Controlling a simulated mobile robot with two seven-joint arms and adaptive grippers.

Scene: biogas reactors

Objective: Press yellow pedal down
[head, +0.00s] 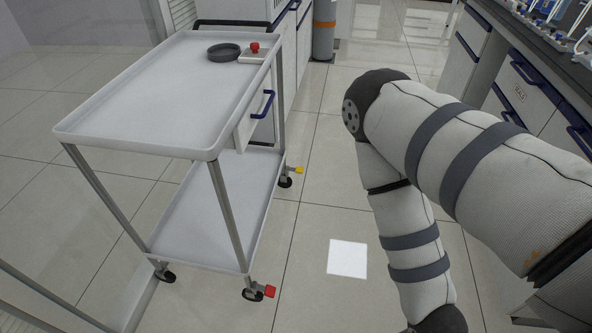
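A small yellow pedal (299,170) sits at a caster wheel of the white cart, at the far right corner of its base. A red pedal (269,291) sits at the near right caster. The cart (160,95) has a grey-white top tray, a lower shelf and metal legs. My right arm comes in from the right and bends down over the floor, right of the cart and apart from it. Its gripper is below the picture's bottom edge. My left gripper is not in view.
On the cart top lie a dark round dish (223,53) and a small box with a red button (255,47). A white square (347,258) lies on the tiled floor. Lab cabinets (540,85) stand at the right.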

